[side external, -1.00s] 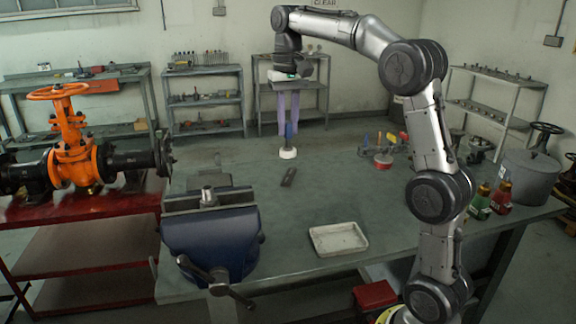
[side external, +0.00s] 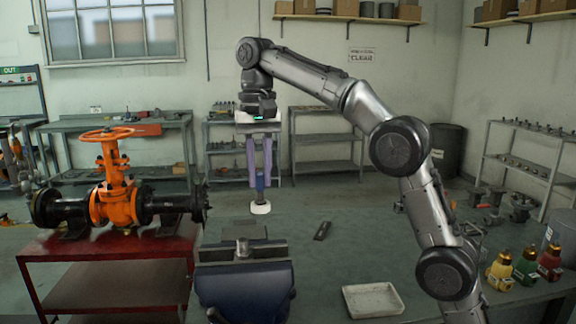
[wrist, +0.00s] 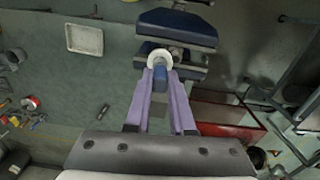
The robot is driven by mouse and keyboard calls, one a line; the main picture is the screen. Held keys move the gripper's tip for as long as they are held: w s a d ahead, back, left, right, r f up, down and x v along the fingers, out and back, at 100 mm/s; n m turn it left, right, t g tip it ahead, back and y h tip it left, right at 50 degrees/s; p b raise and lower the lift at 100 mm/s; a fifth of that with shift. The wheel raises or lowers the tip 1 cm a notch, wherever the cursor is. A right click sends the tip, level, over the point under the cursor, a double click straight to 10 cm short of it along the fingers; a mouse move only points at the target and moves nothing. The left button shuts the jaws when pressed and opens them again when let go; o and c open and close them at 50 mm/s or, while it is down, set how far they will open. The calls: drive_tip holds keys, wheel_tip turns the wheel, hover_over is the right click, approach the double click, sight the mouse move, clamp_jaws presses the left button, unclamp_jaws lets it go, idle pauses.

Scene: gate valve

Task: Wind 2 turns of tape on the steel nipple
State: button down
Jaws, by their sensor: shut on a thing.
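My gripper (side external: 261,178) points down with its purple fingers shut on the blue handle (side external: 260,184) of the tape tool. The white tape roll (side external: 260,208) is at the handle's lower end, in the air. The steel nipple (side external: 242,246) stands upright in the jaws of the blue vise (side external: 245,285). In the side view the roll appears above and slightly right of the nipple, apart from it. The tape's free end is not visible.
A white tray (side external: 373,300) and a dark flat tool (side external: 322,231) lie on the grey bench. An orange valve (side external: 112,195) stands on a red table at the left. The bench between tray and flat tool is clear.

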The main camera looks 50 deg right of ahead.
drive_tip(key=shift+a+f, duration=0.8)
drive_tip(key=shift+f, duration=0.15)
drive_tip(key=shift+w+f, duration=0.1)
drive_tip(key=shift+f, duration=3.95)
drive_tip(key=shift+w, duration=0.45)
